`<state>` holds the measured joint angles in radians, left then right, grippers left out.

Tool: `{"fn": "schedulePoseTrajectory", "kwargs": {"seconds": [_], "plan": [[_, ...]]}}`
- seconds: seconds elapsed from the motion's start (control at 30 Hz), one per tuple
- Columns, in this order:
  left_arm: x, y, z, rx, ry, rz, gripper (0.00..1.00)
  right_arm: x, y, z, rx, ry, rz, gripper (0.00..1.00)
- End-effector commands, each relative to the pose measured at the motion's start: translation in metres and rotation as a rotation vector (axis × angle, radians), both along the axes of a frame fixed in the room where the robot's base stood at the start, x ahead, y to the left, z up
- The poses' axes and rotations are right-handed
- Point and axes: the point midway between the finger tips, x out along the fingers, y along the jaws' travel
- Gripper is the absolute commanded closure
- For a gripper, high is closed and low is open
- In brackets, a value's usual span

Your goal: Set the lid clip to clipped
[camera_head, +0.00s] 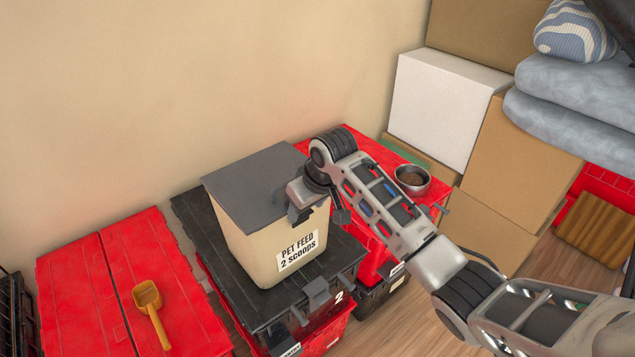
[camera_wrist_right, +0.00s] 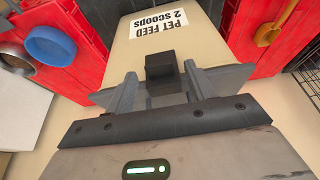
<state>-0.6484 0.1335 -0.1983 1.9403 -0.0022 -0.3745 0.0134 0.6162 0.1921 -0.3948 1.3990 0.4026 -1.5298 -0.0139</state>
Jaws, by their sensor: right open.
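The pet feed bin (camera_head: 258,238) is cream with a grey lid (camera_head: 258,185), and stands on a black tote lid. Its label shows upside down in the right wrist view (camera_wrist_right: 146,38). My right gripper (camera_head: 320,207) is at the lid's front right edge, with its jaws open. In the right wrist view, a dark block that looks like the lid clip (camera_wrist_right: 161,66) lies between the two fingers (camera_wrist_right: 160,88), with gaps on both sides. Whether it is clipped I cannot tell. My left gripper is out of view.
A yellow scoop (camera_head: 150,308) lies on the red tote (camera_head: 75,270) at left. A metal bowl (camera_head: 412,180) of brown feed stands on the red tote behind my right arm. Cardboard boxes (camera_head: 525,160) and a white box (camera_head: 440,105) stand at the right; the wall is behind.

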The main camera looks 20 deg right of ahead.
Motion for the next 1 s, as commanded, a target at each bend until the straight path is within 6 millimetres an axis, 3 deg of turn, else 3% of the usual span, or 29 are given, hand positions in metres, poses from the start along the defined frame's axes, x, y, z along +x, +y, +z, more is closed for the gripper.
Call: {"fn": "schedulePoseTrajectory", "kwargs": {"seconds": [0.3,0.5,0.7,1.0], "plan": [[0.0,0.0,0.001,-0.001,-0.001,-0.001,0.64,-0.026,-0.011,0.074,0.001,-0.006,0.001,0.45],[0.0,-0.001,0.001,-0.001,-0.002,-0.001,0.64,-0.038,-0.016,0.106,0.0,-0.003,0.0,0.45],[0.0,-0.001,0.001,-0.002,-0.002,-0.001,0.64,-0.043,-0.018,0.119,0.0,0.0,0.0,0.45],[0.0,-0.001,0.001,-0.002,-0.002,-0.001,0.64,-0.044,-0.018,0.12,0.0,0.0,-0.001,0.45]]}}
